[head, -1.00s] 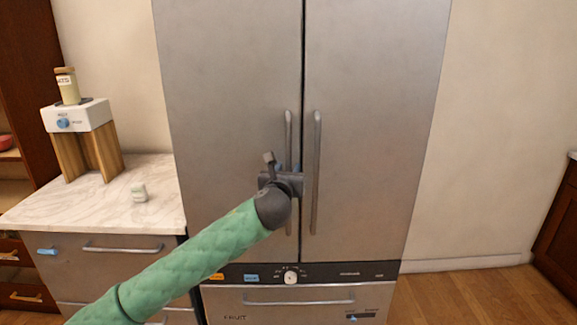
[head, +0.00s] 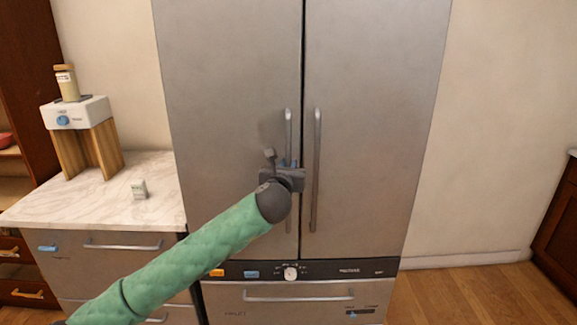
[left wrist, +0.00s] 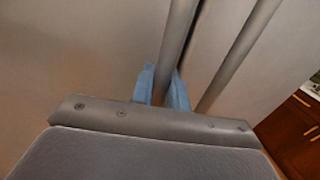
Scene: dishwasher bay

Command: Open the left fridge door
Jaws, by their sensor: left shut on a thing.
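The left fridge door (head: 225,80) is a tall steel panel and stands shut, level with the right door (head: 370,90). Its vertical bar handle (head: 289,130) is near the seam. My left gripper (head: 290,165) is at the middle of this handle. In the left wrist view, the blue fingers of my left gripper (left wrist: 162,88) sit on either side of the left handle (left wrist: 176,45) and are shut on it. The right door's handle (head: 316,170) stands just to the right, apart from the fingers. My right gripper is not in view.
A marble counter (head: 85,205) with drawers stands left of the fridge. A bottom drawer (head: 300,308) lies under the doors. Wooden floor (head: 470,295) is clear at the right.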

